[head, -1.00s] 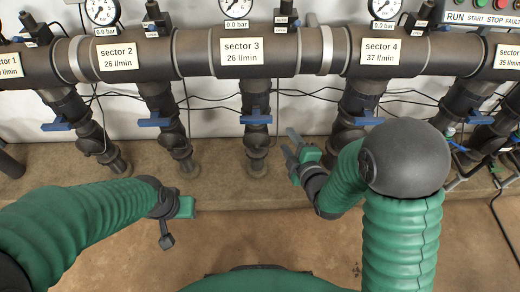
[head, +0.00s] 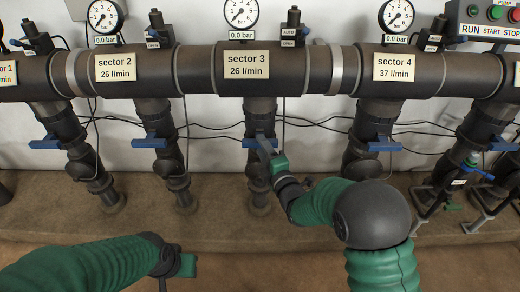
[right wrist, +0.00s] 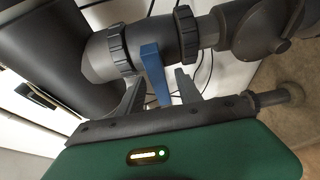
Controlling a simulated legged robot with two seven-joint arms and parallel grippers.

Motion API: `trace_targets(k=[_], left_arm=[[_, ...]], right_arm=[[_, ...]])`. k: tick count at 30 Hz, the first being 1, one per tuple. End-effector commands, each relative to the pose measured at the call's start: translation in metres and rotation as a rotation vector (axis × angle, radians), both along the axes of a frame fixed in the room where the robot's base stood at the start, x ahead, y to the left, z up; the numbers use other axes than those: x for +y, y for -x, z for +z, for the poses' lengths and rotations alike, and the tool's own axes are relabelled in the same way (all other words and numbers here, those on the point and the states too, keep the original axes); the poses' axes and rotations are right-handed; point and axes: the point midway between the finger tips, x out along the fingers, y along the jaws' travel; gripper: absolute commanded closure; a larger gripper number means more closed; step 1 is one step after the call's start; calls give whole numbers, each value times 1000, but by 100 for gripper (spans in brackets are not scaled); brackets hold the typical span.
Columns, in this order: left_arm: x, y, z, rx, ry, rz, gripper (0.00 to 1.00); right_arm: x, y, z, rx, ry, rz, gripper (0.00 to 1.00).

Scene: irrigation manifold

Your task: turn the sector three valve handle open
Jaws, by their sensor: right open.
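The sector 3 valve handle (head: 251,143) is a blue lever lying crosswise on the vertical pipe below the "sector 3" label (head: 246,64). My right gripper (head: 264,146) is at this handle and partly overlaps it in the head view. In the right wrist view, the blue handle (right wrist: 152,66) reaches down between the two fingers of my right gripper (right wrist: 158,88), which is open with a gap visible on each side. My left gripper (head: 178,265) hangs low at the left, away from the pipes, and its fingers cannot be made out clearly.
Similar blue handles sit on the sector 2 pipe (head: 149,142) and the sector 4 pipe (head: 384,145). The thick horizontal manifold pipe (head: 205,68) runs above. Thin black cables cross behind the pipes. A control box (head: 490,18) is at upper right. The floor in front is clear.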

Motion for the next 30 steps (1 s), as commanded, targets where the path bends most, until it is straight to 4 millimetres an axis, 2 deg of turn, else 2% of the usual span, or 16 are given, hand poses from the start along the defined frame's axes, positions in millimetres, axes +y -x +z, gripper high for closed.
trace_targets(k=[1, 5, 13, 23, 30], left_arm=[[0, 0, -6, 0, 0, 0, 64], [0, 0, -9, 0, 0, 0, 64], [0, 0, -9, 0, 0, 0, 64], [0, 0, -9, 0, 0, 0, 64], [0, 0, -9, 0, 0, 0, 64]], right_arm=[[3, -7, -3, -2, -1, 0, 58], [8, -19, -2, 0, -1, 0, 58], [9, -22, 0, 1, -1, 0, 58], [9, -21, -1, 2, 0, 0, 100], [9, -21, -2, 4, 0, 0, 100]])
